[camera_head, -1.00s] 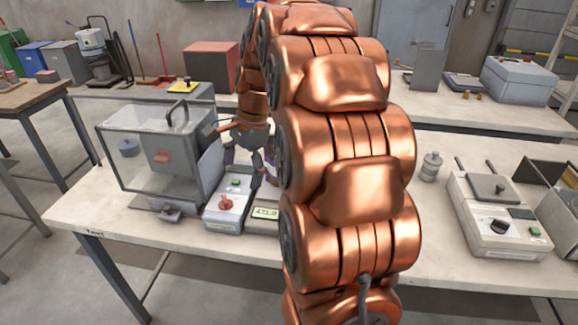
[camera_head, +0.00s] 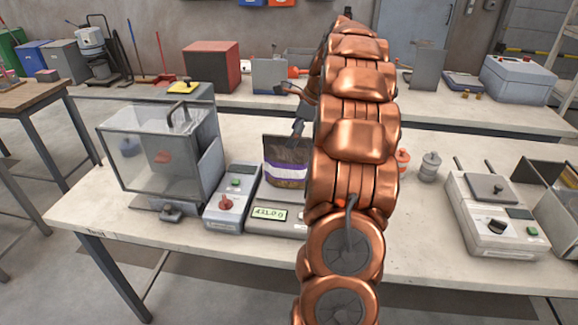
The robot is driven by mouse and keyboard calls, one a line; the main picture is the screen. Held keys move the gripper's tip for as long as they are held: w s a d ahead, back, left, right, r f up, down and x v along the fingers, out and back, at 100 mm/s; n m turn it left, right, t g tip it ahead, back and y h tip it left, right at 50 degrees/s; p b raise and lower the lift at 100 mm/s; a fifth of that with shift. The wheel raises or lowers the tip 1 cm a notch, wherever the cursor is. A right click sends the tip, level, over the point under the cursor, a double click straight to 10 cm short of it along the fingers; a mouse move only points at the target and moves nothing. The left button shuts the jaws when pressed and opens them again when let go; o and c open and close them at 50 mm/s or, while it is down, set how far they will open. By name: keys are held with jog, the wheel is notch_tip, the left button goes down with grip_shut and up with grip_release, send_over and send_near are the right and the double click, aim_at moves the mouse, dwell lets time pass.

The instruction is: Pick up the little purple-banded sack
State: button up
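The little sack (camera_head: 286,172) is brown with a purple and white band. It stands upright on the grey scale (camera_head: 288,228), whose display reads about 431.0. Part of my gripper (camera_head: 297,130) shows as dark grey pieces just above the sack's top right edge, in front of or beside it. My copper arm hides the rest of the gripper and the sack's right side. I cannot tell whether the fingers touch the sack or how far apart they are.
A glass-walled box machine (camera_head: 150,155) and a control box with a red knob (camera_head: 228,203) stand left of the scale. Grey and orange weights (camera_head: 429,167) stand right of my arm, then a sealer-like device (camera_head: 495,215). The table's front middle is clear.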

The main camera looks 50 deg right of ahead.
aim_at(286, 149)
jog(key=shift+p+x, duration=1.1)
jog(key=shift+x, duration=1.85)
grip_shut()
jog(key=shift+r, duration=0.1)
